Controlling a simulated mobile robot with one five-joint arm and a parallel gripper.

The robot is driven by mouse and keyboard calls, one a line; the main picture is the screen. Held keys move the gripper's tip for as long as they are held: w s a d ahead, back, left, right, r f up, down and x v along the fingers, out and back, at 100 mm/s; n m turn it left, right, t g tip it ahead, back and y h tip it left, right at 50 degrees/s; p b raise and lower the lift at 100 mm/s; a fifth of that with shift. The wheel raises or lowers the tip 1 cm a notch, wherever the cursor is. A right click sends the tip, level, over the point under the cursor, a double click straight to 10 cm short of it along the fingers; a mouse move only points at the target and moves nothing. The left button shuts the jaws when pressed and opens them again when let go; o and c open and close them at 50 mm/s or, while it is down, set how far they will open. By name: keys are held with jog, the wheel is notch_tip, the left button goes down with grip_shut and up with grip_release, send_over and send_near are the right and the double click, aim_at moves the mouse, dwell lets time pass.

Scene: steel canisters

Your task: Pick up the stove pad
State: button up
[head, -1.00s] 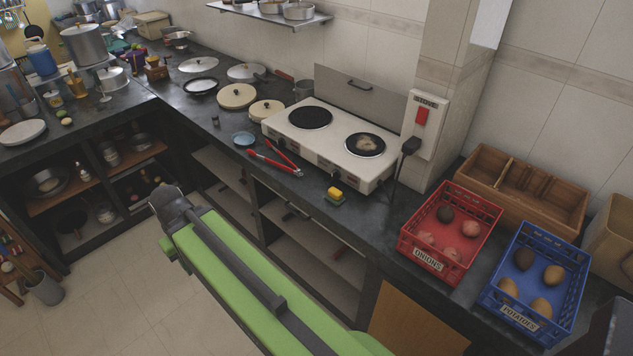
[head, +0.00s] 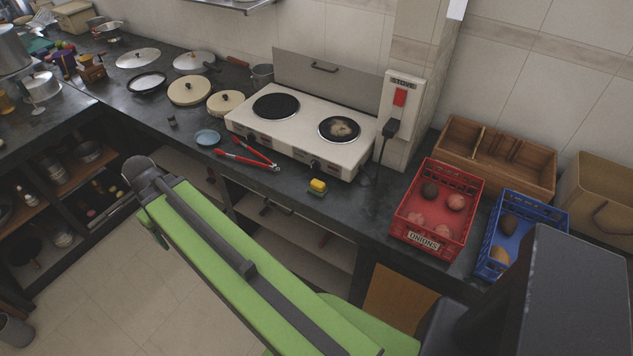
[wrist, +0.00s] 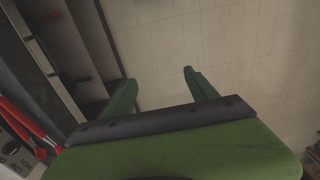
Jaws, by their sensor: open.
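The stove pad seems to be the small yellow and green pad (head: 317,187). It lies on the dark counter in front of the white two-plate stove (head: 296,128), near the counter's front edge. I do not make out the pad in the wrist view. My gripper (wrist: 160,76) is open and empty in the wrist view, its two green fingers apart over the pale floor. It is out over the floor in front of the counter shelves.
Red tongs (head: 247,160) lie left of the pad. A blue dish (head: 207,137) and lidded pans stand further left. A red onion crate (head: 463,232) and a blue potato crate (head: 554,217) stand to the right. Bare counter surrounds the pad.

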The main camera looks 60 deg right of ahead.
jog(key=s+d+r+p, duration=0.2)
jog(key=d+r, duration=0.1)
jog(key=d, duration=0.6)
jog(key=s+d+r+p, duration=0.2)
jog(key=d+r, duration=0.1)
jog(key=d, duration=0.5)
notch_tip(320, 180, up, 7)
jog(key=p, duration=0.7)
send_over(318, 182)
jog(key=f+b, duration=1.2)
jog(key=f, duration=0.1)
jog(key=shift+s+d+b, duration=0.15)
jog(key=shift+s+b, duration=0.2)
jog(key=shift+b, duration=0.05)
jog(key=shift+r, duration=0.1)
jog(key=f+b, duration=0.5)
jog(key=shift+w+a+f, duration=0.2)
jog(key=shift+w, duration=0.15)
jog(key=shift+r, duration=0.15)
grip_shut()
